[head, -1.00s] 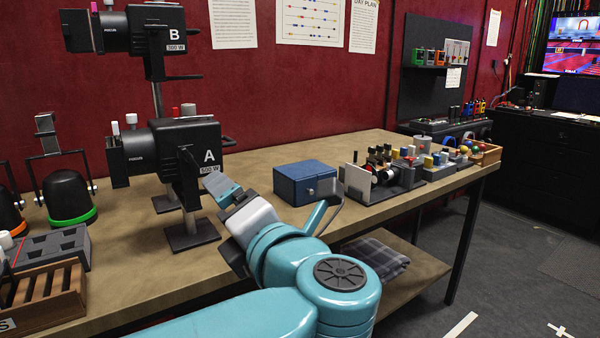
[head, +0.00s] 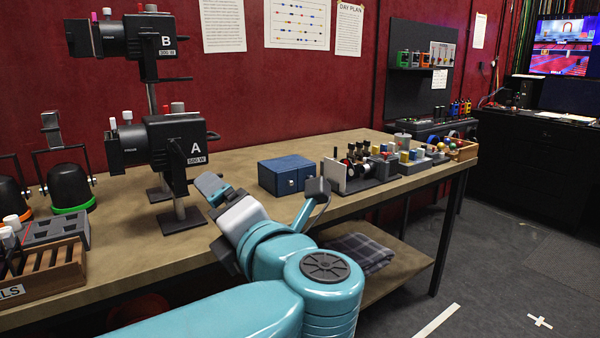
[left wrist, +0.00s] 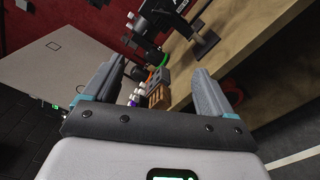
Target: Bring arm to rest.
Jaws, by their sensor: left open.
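My left arm, teal, reaches in from the bottom of the head view. The fingers are clear of the bench top (head: 150,238) as far as I can tell. My right gripper is not in view.
Lamps A (head: 168,145) and B (head: 150,38) stand on a post at the left. A blue box (head: 285,177) sits at mid bench. A wooden rack (head: 45,270) is front left. A plaid cloth (head: 355,250) lies on the lower shelf.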

